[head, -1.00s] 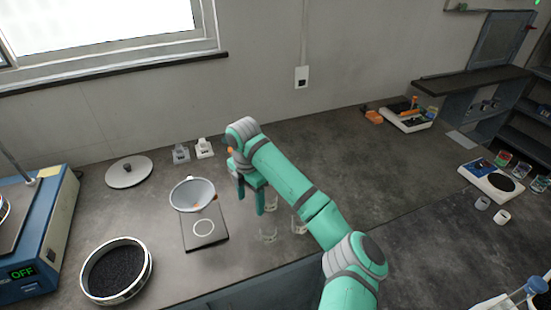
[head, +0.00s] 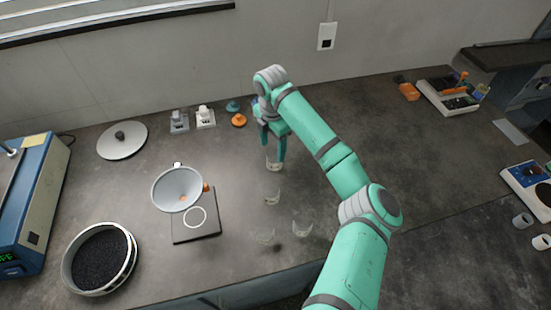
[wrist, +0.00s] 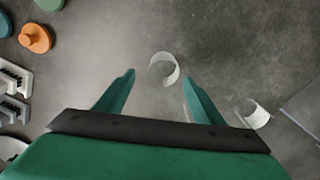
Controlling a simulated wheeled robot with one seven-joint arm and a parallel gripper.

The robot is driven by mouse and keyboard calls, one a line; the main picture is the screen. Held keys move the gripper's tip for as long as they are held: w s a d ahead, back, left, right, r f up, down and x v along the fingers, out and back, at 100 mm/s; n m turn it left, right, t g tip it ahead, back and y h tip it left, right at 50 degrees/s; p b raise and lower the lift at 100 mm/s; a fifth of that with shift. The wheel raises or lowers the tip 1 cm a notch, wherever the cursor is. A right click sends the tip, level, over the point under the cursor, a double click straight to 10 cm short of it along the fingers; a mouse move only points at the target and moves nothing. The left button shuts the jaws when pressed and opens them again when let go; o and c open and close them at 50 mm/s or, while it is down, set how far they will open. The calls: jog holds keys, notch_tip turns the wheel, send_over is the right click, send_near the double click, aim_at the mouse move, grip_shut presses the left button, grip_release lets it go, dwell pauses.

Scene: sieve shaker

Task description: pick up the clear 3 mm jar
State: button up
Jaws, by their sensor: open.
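Several small clear jars stand on the dark bench in the head view: one just under my gripper (head: 273,165), one a little nearer (head: 272,197), and two at the front, left (head: 264,237) and right (head: 302,229). I cannot read which is the 3 mm jar. My gripper (head: 273,150) is open and points down above the farthest jar. In the wrist view a clear jar with a pale band (wrist: 163,68) shows between and slightly beyond the fingertips, apart from them. Another jar (wrist: 252,113) shows to the right, outside the fingers.
A funnel (head: 177,189) stands over a dark plate (head: 188,236) left of the jars. A sieve with dark grains (head: 66,270) and a blue shaker (head: 30,205) stand farther left. Orange (head: 239,120) and teal (head: 233,106) knobbed pieces lie behind, left of my gripper.

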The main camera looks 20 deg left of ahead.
aim_at(274, 160)
notch_tip(274, 160, down, 2)
jog(key=f, duration=0.4)
jog(key=shift+d, duration=0.4)
jog(key=shift+f, duration=0.65)
jog(key=shift+c, duration=0.5)
jog(key=c, duration=1)
